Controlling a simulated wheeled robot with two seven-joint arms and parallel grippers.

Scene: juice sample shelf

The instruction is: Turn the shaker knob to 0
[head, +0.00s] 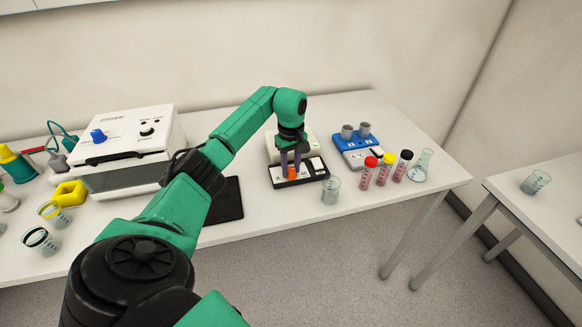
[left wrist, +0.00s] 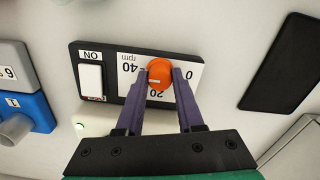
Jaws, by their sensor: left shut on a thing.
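The shaker (head: 313,171) is a low white and black device near the front edge of the table in the head view. Its orange knob (head: 292,173) shows between my gripper's fingers. In the left wrist view the knob (left wrist: 160,72) sits on a white dial plate (left wrist: 190,93) marked 0, 20 and 40 rpm. A pale line shows on the knob's face; which mark it points to is hard to tell. My left gripper (head: 291,170) reaches down from above, its purple fingers (left wrist: 160,80) shut on the knob from both sides. My right gripper is not in view.
A white switch (left wrist: 91,78) labelled ON sits beside the dial. A beaker (head: 331,190) stands close right of the shaker. A blue device (head: 357,155), red- and yellow-capped tubes (head: 385,170) and a flask (head: 420,166) stand further right. A black pad (head: 228,200) lies left.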

